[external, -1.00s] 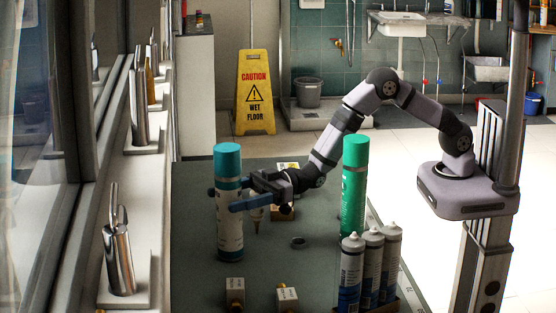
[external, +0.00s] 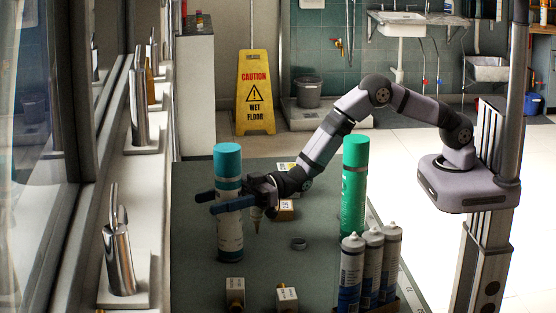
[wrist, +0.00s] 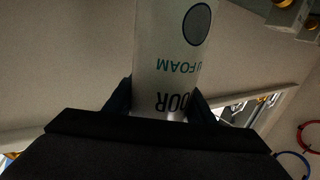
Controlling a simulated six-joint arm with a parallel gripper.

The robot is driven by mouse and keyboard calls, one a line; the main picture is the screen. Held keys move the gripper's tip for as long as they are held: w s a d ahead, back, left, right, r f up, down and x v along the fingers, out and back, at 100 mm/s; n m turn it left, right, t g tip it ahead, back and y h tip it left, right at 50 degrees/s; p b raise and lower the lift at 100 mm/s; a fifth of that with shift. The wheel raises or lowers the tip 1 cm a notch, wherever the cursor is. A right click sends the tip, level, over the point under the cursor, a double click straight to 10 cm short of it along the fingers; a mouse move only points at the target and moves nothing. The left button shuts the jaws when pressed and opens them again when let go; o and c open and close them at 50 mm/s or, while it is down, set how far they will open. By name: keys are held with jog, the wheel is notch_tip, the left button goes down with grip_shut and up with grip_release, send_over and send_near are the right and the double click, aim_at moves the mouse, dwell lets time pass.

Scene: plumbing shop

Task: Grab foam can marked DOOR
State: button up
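The foam can (external: 230,235) is a tall white cylinder with a teal cap, upright on the left of the bench. Its label, upside down in the wrist view (wrist: 165,80), shows "OOR" and "FOAM"; the first letter is hidden. My gripper (external: 207,203) is level with the can's upper body, one finger across its near side and the other behind it. In the wrist view the fingers (wrist: 161,105) flank the can closely, with no clear gap. I cannot tell whether they press on it. The can stands on the bench.
A green can (external: 354,190) stands at the bench's right, beside my forearm. Several capped cartridges (external: 373,265) stand in front of it. Small boxed fittings (external: 287,297) lie at the front, and a dark ring (external: 299,243) lies mid-bench. A window ledge (external: 170,240) runs along the left.

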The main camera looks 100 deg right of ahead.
aim_at(216, 161)
jog(key=shift+r, duration=0.2)
jog(key=shift+c, duration=1.3)
notch_tip(216, 161, up, 10)
jog(key=b, duration=0.3)
